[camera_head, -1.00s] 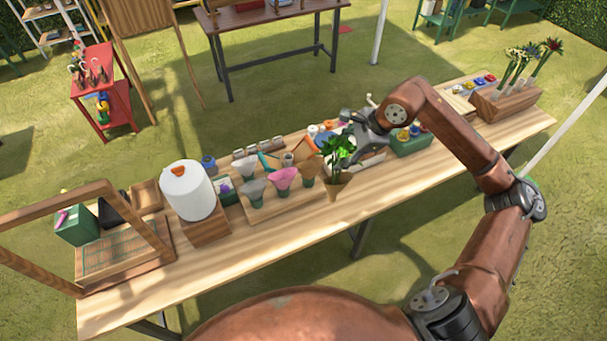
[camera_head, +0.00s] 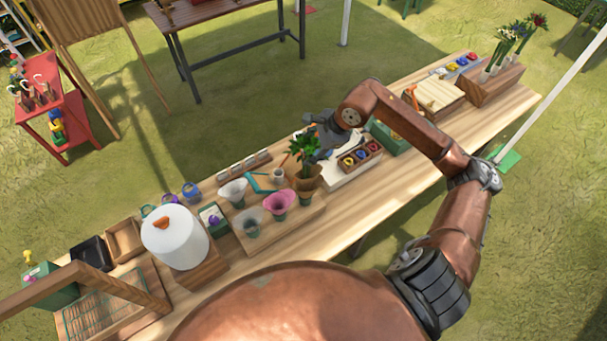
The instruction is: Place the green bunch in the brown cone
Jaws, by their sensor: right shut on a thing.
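The green bunch (camera_head: 301,142) has dark leafy tops and shows above the brown cone (camera_head: 305,187). The cone stands at the right end of a wooden stand (camera_head: 262,238), behind and right of the pink cone (camera_head: 278,202). Brown paper-like material lies directly under the leaves and overlaps the cone's mouth in the picture. I cannot tell how deep the bunch sits. My right gripper (camera_head: 314,149) is at the bunch's right side, shut on it; its fingertips are partly hidden by the leaves. My left gripper is not in view.
A white cone (camera_head: 233,190) and a grey cone (camera_head: 251,221) share the stand. A small cup (camera_head: 278,175) is just left of the bunch. A box of colourful items (camera_head: 360,157) is to the right. The table's front right is clear.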

